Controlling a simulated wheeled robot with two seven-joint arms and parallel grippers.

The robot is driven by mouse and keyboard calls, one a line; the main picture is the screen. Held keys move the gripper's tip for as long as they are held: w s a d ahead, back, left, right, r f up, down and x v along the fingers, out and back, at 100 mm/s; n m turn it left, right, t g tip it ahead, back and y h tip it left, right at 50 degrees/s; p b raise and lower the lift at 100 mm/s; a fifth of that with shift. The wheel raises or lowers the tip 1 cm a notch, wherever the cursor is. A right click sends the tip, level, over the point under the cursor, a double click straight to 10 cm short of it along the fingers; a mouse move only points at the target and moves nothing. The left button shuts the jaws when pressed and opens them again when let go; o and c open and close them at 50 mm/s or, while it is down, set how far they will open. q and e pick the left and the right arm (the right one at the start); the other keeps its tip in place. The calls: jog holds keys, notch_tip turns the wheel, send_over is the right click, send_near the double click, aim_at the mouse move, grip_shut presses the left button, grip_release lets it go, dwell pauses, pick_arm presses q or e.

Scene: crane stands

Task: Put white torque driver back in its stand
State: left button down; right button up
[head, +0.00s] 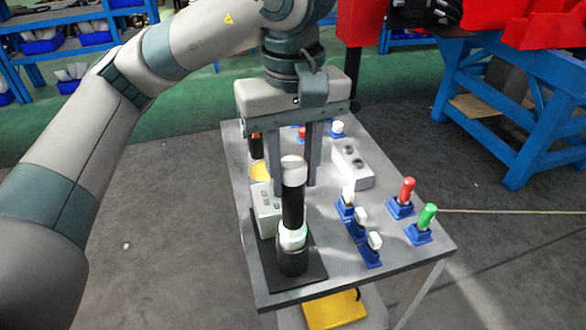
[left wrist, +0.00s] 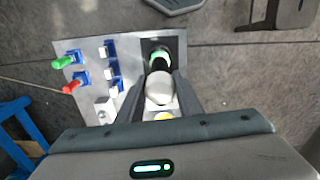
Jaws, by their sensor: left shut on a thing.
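The white torque driver (head: 293,208) stands upright, with a white cap, a black body and a white collar with a green glow near its foot. Its lower end is at the black round stand (head: 292,264) near the front left of the table; I cannot tell how deep it sits. My left gripper (head: 294,184) points down and is shut on the driver's upper part. In the left wrist view, the fingers (left wrist: 160,82) flank the driver's white cap (left wrist: 159,90), and the green glow shows beyond it. My right gripper is in neither view.
The grey table (head: 330,215) carries blue holders with white tops (head: 360,215), a red-handled (head: 406,190) and a green-handled (head: 427,215) tool, and a grey block (head: 350,166). A pale box (head: 267,208) stands close behind the stand. Blue workbenches stand beyond.

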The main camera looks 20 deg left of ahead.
pick_arm(q)
jog(key=shift+f, duration=0.15)
jog(key=c, duration=1.2)
grip_release()
jog(key=shift+f, duration=0.1)
jog(key=shift+r, duration=0.2)
jog(key=shift+r+p, duration=1.2)
jog(key=shift+r, duration=1.15)
jog(key=shift+r, duration=0.15)
notch_tip(320, 180, up, 17)
jog(key=shift+r, duration=0.1)
